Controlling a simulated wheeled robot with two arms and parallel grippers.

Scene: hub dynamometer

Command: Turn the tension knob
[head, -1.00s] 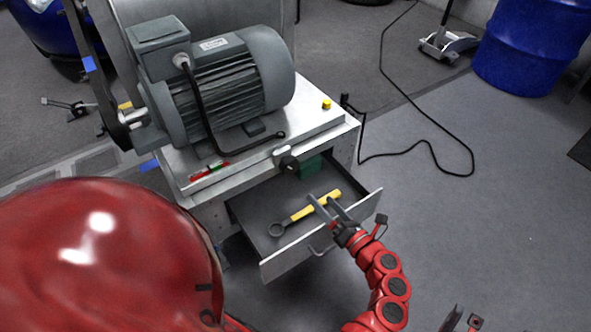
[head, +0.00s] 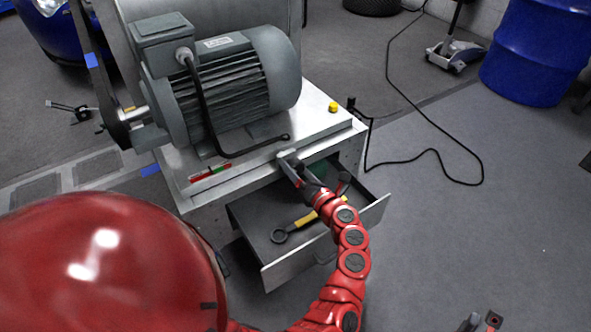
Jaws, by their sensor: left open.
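The dark tension knob (head: 297,164) sits at the front edge of the metal bench, below the motor. My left gripper (head: 291,166) is at the knob with its fingers open, and they cover most of it. I cannot tell whether the fingers touch the knob or how it is turned. At the bottom right edge only a small part of my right gripper (head: 481,322) shows, too little to tell its state.
A grey motor (head: 230,90) stands on the bench (head: 325,122). Below the knob, an open drawer (head: 275,275) holds a yellow-handled tool (head: 303,220), partly behind my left arm. A yellow button (head: 333,107) is on the bench top. A black cable lies on the floor, right.

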